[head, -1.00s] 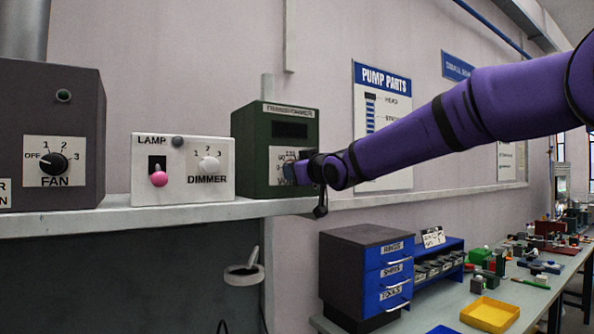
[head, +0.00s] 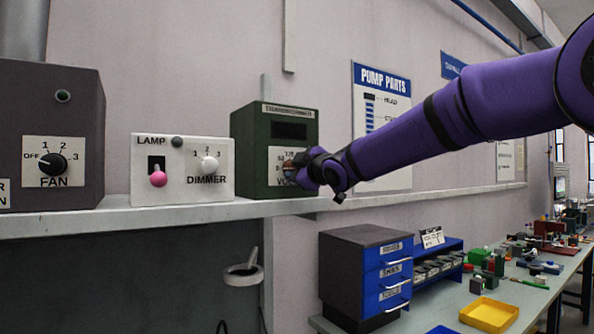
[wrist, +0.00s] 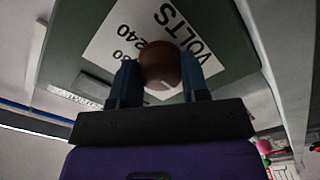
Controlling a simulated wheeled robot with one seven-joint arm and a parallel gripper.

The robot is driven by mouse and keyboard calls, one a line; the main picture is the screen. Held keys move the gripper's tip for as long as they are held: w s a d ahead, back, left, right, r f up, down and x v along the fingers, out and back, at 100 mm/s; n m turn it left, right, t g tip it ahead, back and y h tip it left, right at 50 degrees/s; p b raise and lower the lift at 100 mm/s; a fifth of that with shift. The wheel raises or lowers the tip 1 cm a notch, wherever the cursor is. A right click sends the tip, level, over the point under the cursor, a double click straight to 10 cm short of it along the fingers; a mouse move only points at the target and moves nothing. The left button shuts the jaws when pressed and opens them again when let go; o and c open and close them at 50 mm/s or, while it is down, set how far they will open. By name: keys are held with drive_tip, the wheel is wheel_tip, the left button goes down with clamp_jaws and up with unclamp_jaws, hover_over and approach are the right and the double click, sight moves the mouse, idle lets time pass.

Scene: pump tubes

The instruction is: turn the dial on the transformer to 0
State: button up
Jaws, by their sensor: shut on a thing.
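The green transformer (head: 255,145) stands on the shelf, with a white VOLTS scale plate on its front. Its brown round dial (wrist: 160,66) shows in the wrist view, with a pale pointer mark near its lower edge. My gripper (wrist: 160,80) has its two blue fingers on either side of the dial and is shut on it. In the head view my gripper (head: 292,170) covers most of the dial and the right part of the plate. Numbers including 240 show on the plate in the wrist view; the 0 mark is not clear there.
To the left on the shelf (head: 120,217) stand a white lamp and dimmer box (head: 183,190) and a dark fan box (head: 90,120). Below right are a blue drawer unit (head: 388,262) and a bench (head: 530,300) with many small parts.

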drive_tip(key=shift+f, duration=0.15)
idle(0.3)
drive_tip(key=o, duration=0.9)
drive_tip(key=v, duration=1.1)
drive_tip(key=shift+w, duration=0.1)
